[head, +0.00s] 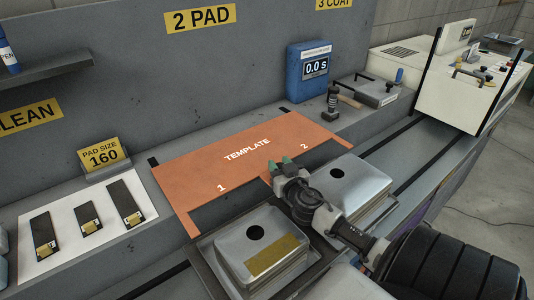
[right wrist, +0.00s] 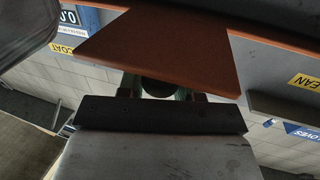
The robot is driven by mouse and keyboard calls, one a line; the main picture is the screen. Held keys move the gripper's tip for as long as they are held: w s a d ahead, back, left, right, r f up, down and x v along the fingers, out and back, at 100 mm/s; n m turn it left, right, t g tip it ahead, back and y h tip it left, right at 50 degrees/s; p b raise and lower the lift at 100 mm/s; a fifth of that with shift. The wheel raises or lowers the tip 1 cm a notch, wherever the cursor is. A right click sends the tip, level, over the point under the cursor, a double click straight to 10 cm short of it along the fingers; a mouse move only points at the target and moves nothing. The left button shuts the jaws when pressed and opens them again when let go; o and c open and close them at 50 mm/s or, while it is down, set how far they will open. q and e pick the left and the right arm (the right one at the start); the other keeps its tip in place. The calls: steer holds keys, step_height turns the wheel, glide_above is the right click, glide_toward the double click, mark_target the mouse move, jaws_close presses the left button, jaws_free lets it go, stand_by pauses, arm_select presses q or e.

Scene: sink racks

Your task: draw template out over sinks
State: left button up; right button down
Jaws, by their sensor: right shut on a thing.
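The flat orange template (head: 225,160), marked TEMPLATE with 1 and 2, lies on the grey ledge behind the sinks. My right gripper (head: 280,165) is shut on the template at the middle of its front edge, by a narrow tab. The right wrist view shows the orange template (right wrist: 150,45) close above the green fingertips (right wrist: 158,88); the exact contact is hidden. The left sink (head: 235,240) is silver with a dark round hole and a gold patch. The right sink (head: 365,180) is silver with a similar hole, partly behind my right arm. My left gripper is out of view.
A white mat (head: 60,222) with several dark pads lies on the left, by a PAD SIZE 160 sign (head: 103,157). Behind the template's right end stand a blue timer (head: 307,85) and a dark stamp-like tool (head: 331,105). A cream machine (head: 440,80) is at back right.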

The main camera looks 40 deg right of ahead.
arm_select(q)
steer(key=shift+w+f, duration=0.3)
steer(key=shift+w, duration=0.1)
arm_select(e)
steer(key=s+a, duration=0.1)
steer(key=s, duration=0.8)
steer(key=shift+s, duration=0.3)
steer(key=c, duration=1.1)
jaws_free()
steer(key=shift+f, duration=0.1)
steer(key=o, duration=0.3)
steer(key=shift+s, duration=0.3)
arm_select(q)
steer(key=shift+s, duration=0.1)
arm_select(e)
steer(key=shift+o, duration=0.2)
arm_select(q)
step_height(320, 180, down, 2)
steer(key=shift+b, duration=1.2)
arm_select(e)
steer(key=v, duration=0.7)
steer(key=shift+s+a, duration=0.2)
steer(key=shift+s, duration=0.05)
